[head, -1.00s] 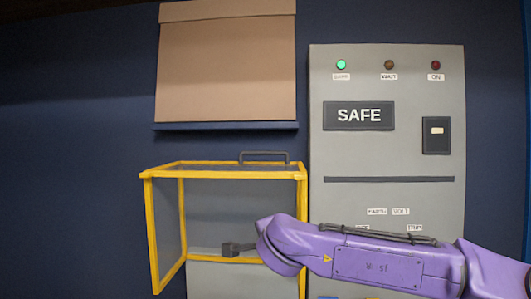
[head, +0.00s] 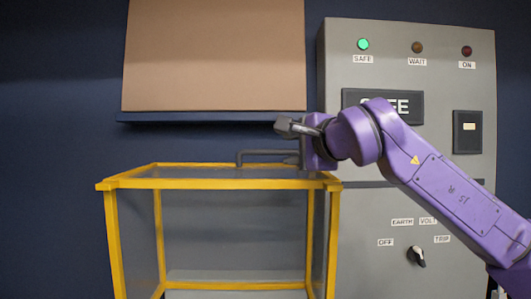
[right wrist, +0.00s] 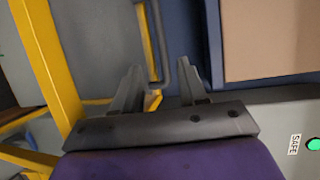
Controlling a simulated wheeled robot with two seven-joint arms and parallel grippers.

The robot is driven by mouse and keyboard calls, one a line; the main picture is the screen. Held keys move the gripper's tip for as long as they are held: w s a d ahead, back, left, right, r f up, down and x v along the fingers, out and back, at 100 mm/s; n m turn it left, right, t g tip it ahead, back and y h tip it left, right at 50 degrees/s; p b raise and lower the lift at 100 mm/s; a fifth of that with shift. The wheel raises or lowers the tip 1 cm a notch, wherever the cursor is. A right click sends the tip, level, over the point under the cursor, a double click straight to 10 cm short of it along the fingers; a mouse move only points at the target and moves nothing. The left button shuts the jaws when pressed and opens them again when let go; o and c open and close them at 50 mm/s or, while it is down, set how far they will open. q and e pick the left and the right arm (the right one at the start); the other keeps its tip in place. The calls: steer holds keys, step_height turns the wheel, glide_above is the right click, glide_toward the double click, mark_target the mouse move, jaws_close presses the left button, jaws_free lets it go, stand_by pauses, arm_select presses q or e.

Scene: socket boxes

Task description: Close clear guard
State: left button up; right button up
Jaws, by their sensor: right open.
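The clear guard (head: 112,240) is a box of see-through panels in a yellow frame, at the lower left of the head view. A grey bar handle (head: 262,153) stands up at the far edge of its top. My right gripper (head: 286,127) is above the handle's right end, with open fingers pointing left. In the right wrist view, the open fingers (right wrist: 159,66) point toward the handle bar (right wrist: 165,45), which shows between and beyond their tips. I cannot tell how far apart they are. My left gripper is not in view.
A grey control panel (head: 340,60) stands right of the guard, with a lit green lamp (head: 363,44) and a rotary knob (head: 417,256). My arm partly covers its sign. A brown board (head: 213,55) on a dark ledge (head: 210,117) is above the guard.

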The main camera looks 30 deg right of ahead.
mark_target(274, 152)
steer(key=w+p, duration=0.1)
steer(key=w, duration=0.1)
steer(key=w+d+p, duration=0.1)
steer(key=w, duration=0.1)
steer(key=shift+w+r, duration=0.1)
steer(key=shift+r, duration=0.05)
steer(key=w, duration=0.1)
steer(key=w+f+p, duration=0.1)
steer(key=w, duration=0.2)
steer(key=shift+w+d+f+p, duration=0.15)
steer(key=shift+w+d+p, duration=0.15)
steer(key=shift+d, duration=0.05)
steer(key=shift+s, duration=0.1)
jaws_close()
